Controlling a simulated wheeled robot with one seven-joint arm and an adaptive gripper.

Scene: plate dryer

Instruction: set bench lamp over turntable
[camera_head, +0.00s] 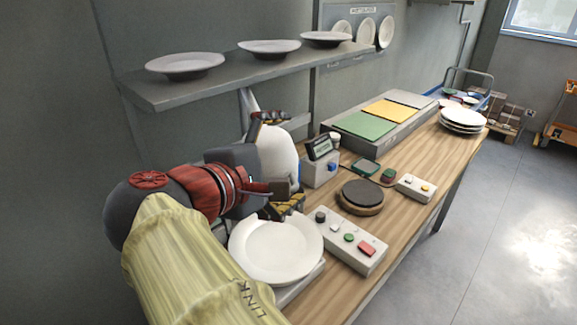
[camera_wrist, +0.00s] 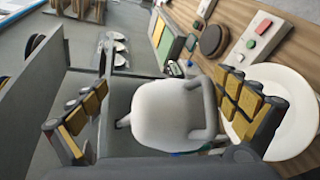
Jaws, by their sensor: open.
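The bench lamp (camera_head: 279,158) has a white rounded head on a grey arm; its base is hidden. My gripper (camera_head: 281,165) is open at the lamp head, with one finger above it and one below it in the head view. In the wrist view the lamp head (camera_wrist: 168,122) fills the space between the spread yellow-padded fingers of my gripper (camera_wrist: 150,108). There is a visible gap on the left side there. The turntable (camera_head: 362,196), a dark disc on a wooden round base, sits on the bench to the right of the lamp. It also shows in the wrist view (camera_wrist: 212,40).
A white plate (camera_head: 275,248) lies below my gripper, beside a button box (camera_head: 345,240). A shelf (camera_head: 240,72) with plates runs above and behind my arm. A small display box (camera_head: 321,170) stands between lamp and turntable. A plate stack (camera_head: 463,119) is at the far end.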

